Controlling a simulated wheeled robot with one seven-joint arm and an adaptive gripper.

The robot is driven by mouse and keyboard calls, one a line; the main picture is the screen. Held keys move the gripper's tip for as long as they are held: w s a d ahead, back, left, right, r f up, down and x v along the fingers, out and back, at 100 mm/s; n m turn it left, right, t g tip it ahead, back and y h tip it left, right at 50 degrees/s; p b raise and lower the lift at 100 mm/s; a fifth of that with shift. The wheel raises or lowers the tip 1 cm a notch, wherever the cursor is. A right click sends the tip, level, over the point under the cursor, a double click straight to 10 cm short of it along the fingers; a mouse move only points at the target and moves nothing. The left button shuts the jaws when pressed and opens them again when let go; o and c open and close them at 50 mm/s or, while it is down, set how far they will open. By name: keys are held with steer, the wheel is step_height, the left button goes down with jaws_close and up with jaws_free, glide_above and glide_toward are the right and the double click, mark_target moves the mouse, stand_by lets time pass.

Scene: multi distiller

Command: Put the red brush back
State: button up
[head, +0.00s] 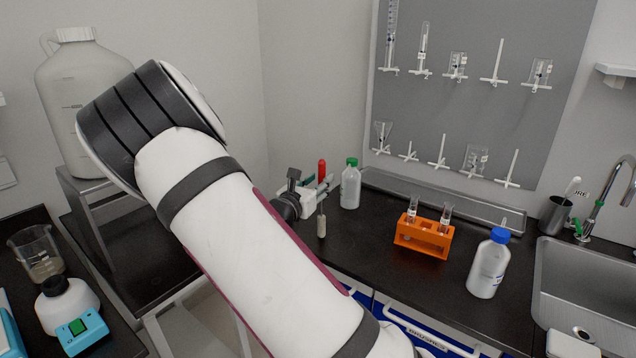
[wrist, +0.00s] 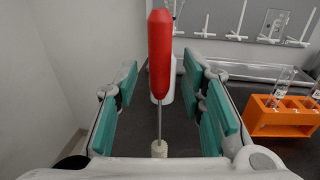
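The red brush (head: 322,171) is upright, with its red handle at the top and a pale brush head at the bottom. In the wrist view the red brush (wrist: 160,55) stands between the two teal-padded fingers of my gripper (wrist: 162,88), with a gap on each side. My gripper (head: 317,190) is open around the brush above the counter in the head view. I cannot tell whether the brush head touches the counter. A dark cup (head: 555,216) holding another, pale brush stands beside the sink at the right.
A green-capped bottle (head: 350,187) stands close behind the brush. An orange rack (head: 423,238) with tubes and a blue-capped bottle (head: 488,266) stand on the counter to the right. A grey pegboard (head: 470,110) hangs behind. The sink (head: 590,295) is at far right.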

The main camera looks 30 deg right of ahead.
steer(key=shift+r, duration=0.2)
steer(key=v, duration=1.2)
steer(key=s+d+r+m+g+y, duration=0.1)
steer(key=s+d+m+g+y, duration=0.2)
steer(key=s+m, duration=0.55)
steer(key=s+r+m+g+y, duration=0.25)
steer(key=s+m+g, duration=0.35)
steer(key=s, duration=0.5)
steer(key=s+a+r+m+t+y, duration=0.2)
steer(key=s+a+m+y, duration=0.2)
steer(key=s+a+y, duration=0.1)
steer(key=s+a+r+m+t+y, duration=0.2)
steer(key=s+a+m+y, duration=0.3)
steer(key=a, duration=0.5)
steer(key=s, duration=0.2)
steer(key=shift+s+r, duration=0.35)
steer(key=shift+a+r+p, duration=0.1)
steer(key=shift+a+p, duration=0.05)
steer(key=shift+p, duration=0.2)
